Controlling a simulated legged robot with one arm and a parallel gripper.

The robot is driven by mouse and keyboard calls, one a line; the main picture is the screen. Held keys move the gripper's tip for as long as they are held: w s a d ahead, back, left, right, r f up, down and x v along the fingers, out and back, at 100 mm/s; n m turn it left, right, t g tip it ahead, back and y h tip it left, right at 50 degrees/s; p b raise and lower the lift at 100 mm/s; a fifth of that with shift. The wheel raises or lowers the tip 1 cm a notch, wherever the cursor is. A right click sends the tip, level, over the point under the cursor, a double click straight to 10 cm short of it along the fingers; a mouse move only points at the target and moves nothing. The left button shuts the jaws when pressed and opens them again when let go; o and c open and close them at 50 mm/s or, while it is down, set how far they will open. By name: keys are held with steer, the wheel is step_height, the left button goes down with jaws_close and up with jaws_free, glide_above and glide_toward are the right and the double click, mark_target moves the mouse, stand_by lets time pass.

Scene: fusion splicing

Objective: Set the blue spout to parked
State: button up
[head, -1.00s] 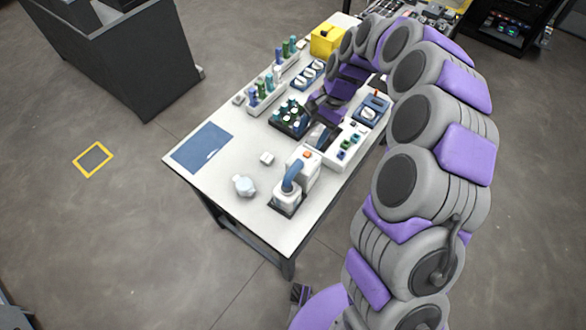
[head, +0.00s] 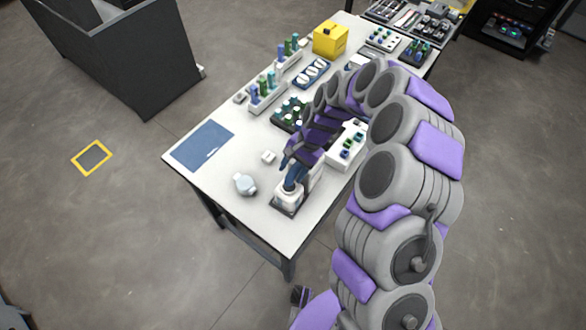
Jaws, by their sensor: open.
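The blue spout (head: 289,186) rises from a white dispenser (head: 290,199) on a dark base near the table's front corner. The upper part of the spout is hidden behind my gripper. My gripper (head: 287,165) is open and hangs just above and at the spout, coming in from the upper right. Its dark fingers are small and partly merge with the spout, so I cannot tell whether they touch it or straddle it.
On the white table (head: 225,200) stand a round pale jar (head: 245,184), a small white block (head: 268,157) and a blue mat (head: 203,146). A white rack (head: 345,150) with green and blue pieces is right of my gripper. A yellow box (head: 330,38) stands farther back.

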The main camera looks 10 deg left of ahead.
steer(key=shift+d, duration=0.35)
steer(key=shift+c, duration=0.9)
steer(key=shift+a, duration=0.2)
steer(key=c, duration=0.6)
jaws_close()
